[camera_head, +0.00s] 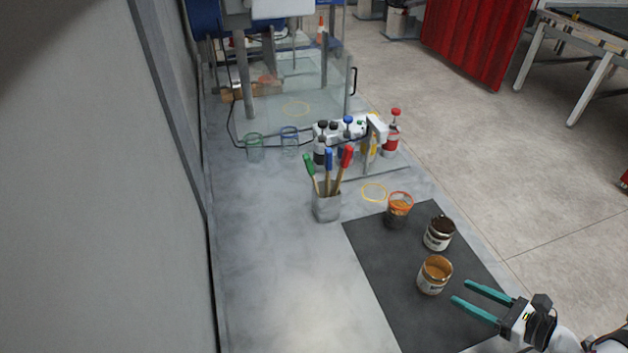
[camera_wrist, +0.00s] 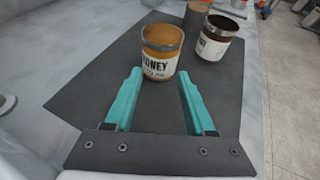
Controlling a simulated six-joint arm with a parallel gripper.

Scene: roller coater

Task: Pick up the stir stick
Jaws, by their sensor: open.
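Several stir sticks (camera_head: 328,172) with green, blue and red ends stand in a grey square holder (camera_head: 326,208) on the grey table in the head view. I cannot tell which one the task means. My gripper (camera_head: 462,292) is open and empty at the lower right, over the dark mat and well apart from the holder. In the wrist view my gripper (camera_wrist: 160,88) shows two teal fingers spread apart, with a honey-labelled jar (camera_wrist: 160,60) just beyond them. That jar also shows in the head view (camera_head: 434,276).
Several bottles (camera_head: 391,138) and two glass jars (camera_head: 289,140) stand behind the holder, near a clear-panelled machine.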

